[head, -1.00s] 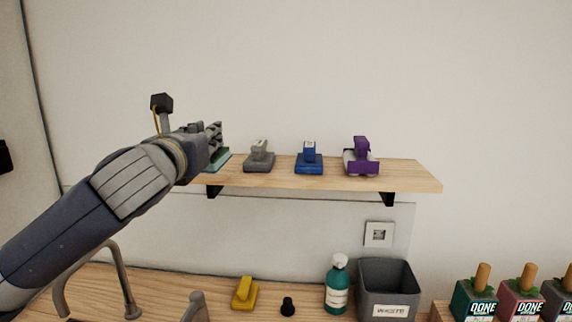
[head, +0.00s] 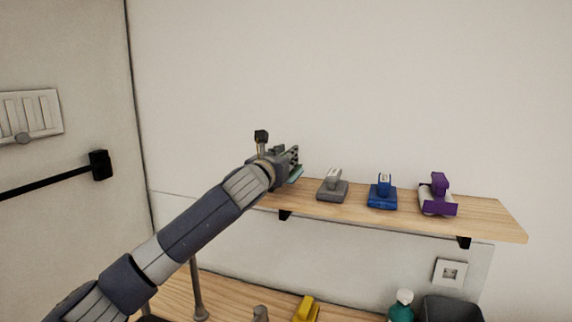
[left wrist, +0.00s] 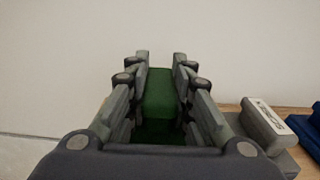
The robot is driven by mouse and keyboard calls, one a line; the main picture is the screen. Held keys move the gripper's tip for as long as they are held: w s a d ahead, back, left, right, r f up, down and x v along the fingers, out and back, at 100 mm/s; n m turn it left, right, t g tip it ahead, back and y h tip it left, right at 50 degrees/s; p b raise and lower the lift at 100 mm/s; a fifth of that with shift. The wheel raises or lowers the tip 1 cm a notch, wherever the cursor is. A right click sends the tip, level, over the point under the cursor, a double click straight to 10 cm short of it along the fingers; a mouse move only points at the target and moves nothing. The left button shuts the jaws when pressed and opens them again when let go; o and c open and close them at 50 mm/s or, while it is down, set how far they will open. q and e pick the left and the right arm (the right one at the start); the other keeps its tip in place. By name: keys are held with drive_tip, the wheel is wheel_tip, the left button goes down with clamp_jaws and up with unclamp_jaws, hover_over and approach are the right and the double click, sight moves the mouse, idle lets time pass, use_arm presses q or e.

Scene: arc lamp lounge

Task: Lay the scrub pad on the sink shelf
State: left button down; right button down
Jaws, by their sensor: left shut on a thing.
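The green scrub pad (head: 297,174) is at the left part of the wooden sink shelf (head: 480,214), left of a grey pad. My left gripper (head: 290,160) is shut on it from the left. In the left wrist view, the pad's dark green handle (left wrist: 160,92) stands between the two fingers of my left gripper (left wrist: 160,75). The arm and fingers hide much of the pad in the head view. I cannot tell whether its underside touches the shelf. My right gripper is not in view.
A grey pad (head: 333,188), a blue pad (head: 382,194) and a purple one (head: 438,196) stand in a row on the shelf. Below are a yellow pad (head: 306,309), a teal bottle (head: 402,306) and a dark bin (head: 452,308). The shelf's right end is bare.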

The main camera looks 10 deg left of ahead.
use_arm(q)
wheel_tip(320, 180, down, 2)
drive_tip(key=shift+f+p, duration=0.1)
drive_tip(key=shift+p, duration=0.25)
drive_tip(key=shift+f, duration=0.3)
drive_tip(key=shift+s+f, duration=0.1)
drive_tip(key=shift+f, duration=0.1)
drive_tip(key=c, duration=1.4)
unclamp_jaws()
drive_tip(key=shift+r, duration=0.25)
drive_tip(key=shift+s+f, duration=0.1)
drive_tip(key=shift+s, duration=0.15)
drive_tip(key=s+b, duration=0.1)
drive_tip(key=s, duration=0.2)
drive_tip(key=s+a+b, duration=0.1)
drive_tip(key=s, duration=0.3)
drive_tip(key=s+b, duration=0.1)
drive_tip(key=s, duration=0.3)
drive_tip(key=shift+s+a+b, duration=0.2)
drive_tip(key=shift+a+b, duration=0.15)
